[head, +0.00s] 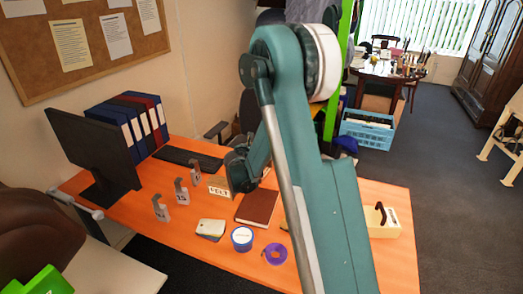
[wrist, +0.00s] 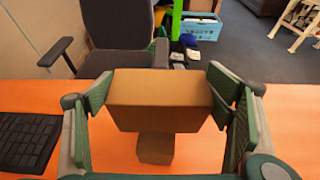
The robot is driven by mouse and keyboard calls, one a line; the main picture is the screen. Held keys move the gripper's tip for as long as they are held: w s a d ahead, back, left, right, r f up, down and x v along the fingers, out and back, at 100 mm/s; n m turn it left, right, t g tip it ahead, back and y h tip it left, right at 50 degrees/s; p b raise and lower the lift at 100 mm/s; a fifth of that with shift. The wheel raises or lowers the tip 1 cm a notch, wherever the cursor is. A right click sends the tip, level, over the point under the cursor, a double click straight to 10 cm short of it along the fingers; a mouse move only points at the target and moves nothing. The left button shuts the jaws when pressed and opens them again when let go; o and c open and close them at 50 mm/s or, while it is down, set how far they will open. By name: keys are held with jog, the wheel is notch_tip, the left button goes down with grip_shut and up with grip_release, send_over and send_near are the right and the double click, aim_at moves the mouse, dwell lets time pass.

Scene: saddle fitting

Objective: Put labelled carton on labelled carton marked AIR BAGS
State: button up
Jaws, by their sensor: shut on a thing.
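My gripper (wrist: 165,108) is shut on a plain brown carton (wrist: 160,98), with a finger pad on each of its sides. In the wrist view a smaller brown block or carton (wrist: 155,150) shows below the held carton, and its top is partly covered. I cannot tell whether the two touch. In the head view a labelled carton (head: 219,187) shows at my gripper (head: 242,172) above the desk; its small label seems to read FELT. I see no readable AIR BAGS label. My arm hides part of the desk.
On the orange desk (head: 130,208) are a monitor (head: 92,150), binders (head: 130,122), a keyboard (head: 190,159), several grey hooked stands (head: 181,191), a brown book (head: 257,207), tape rolls (head: 242,238) and a wooden box (head: 385,226). An office chair (wrist: 118,35) stands behind.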

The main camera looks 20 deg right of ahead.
jog(key=shift+f, duration=0.1)
jog(key=o, duration=1.1)
jog(key=shift+s+a+r, duration=0.35)
jog(key=shift+a+r, duration=0.05)
jog(key=shift+a, duration=0.05)
jog(key=p+v, duration=0.1)
jog(key=v, duration=0.9)
jog(key=shift+s+a+r+p, duration=0.2)
jog(key=shift+s+p, duration=0.1)
jog(key=shift+p, duration=0.1)
